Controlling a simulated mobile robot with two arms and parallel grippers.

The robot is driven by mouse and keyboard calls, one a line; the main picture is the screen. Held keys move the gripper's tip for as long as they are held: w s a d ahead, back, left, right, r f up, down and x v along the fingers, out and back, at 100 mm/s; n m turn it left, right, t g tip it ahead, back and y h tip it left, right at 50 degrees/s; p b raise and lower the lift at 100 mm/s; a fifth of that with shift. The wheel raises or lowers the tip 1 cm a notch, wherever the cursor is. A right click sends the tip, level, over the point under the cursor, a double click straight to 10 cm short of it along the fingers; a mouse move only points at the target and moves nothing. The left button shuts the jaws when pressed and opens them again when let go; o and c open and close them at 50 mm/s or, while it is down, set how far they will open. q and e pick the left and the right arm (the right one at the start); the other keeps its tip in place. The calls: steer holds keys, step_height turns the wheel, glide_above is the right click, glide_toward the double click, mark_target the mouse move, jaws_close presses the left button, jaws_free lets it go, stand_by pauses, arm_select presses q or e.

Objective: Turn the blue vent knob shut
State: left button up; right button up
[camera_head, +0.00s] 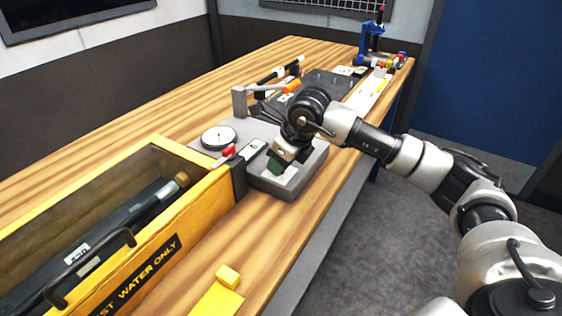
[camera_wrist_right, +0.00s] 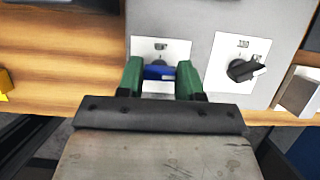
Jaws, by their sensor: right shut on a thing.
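The blue vent knob (camera_wrist_right: 158,72) shows in the right wrist view on a white label plate of a grey panel (camera_wrist_right: 190,22). My right gripper (camera_wrist_right: 160,80) has its green fingers on either side of the knob and is shut on it. The knob's exact angle is hard to tell because the fingers cover its ends. In the head view my right gripper (camera_head: 277,164) reaches down onto the grey unit (camera_head: 284,188), and the knob is hidden there. My left gripper is not in view.
A black knob (camera_wrist_right: 246,69) sits on another plate to the right. A yellow box (camera_head: 200,200) stands left of the grey unit, with a round gauge (camera_head: 218,137) behind. A blue stand (camera_head: 371,40) is at the bench's far end. A yellow piece (camera_head: 218,298) lies in front.

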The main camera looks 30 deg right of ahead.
stand_by(0.3)
steer(key=o, duration=0.9)
steer(key=shift+o, duration=0.2)
steer(key=shift+r, duration=0.15)
steer(key=v, duration=1)
steer(key=shift+s+d+r+b, duration=0.15)
steer(key=shift+s+r+b, duration=0.05)
steer(key=shift+b, duration=0.25)
